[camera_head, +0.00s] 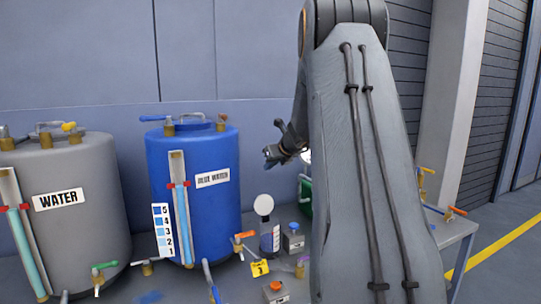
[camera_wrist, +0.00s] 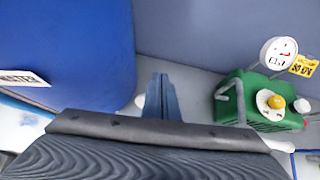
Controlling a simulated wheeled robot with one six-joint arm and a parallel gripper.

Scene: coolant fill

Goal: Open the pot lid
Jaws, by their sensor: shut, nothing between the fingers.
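No thing marked as a pot shows, and I cannot tell which lid is meant. The blue tank (camera_head: 220,220) has a flat top with a metal handle (camera_head: 188,117) and valve fittings; its side shows in the wrist view (camera_wrist: 80,50). The grey WATER tank (camera_head: 95,225) has a similar handled top (camera_head: 48,132). A green container (camera_wrist: 238,90) at right in the wrist view carries a white disc with a yellow knob (camera_wrist: 276,102). My gripper (camera_head: 268,152) is shut and empty, right of the blue tank; its fingers (camera_wrist: 162,84) lie together, clear of the green container.
A white round gauge (camera_wrist: 279,53) and yellow tag (camera_wrist: 303,66) stand over the green container. Small boxes with an orange button (camera_head: 275,287) and a blue knob (camera_head: 293,238) sit on the table. Several coloured valves edge it. My arm hides the table's right middle.

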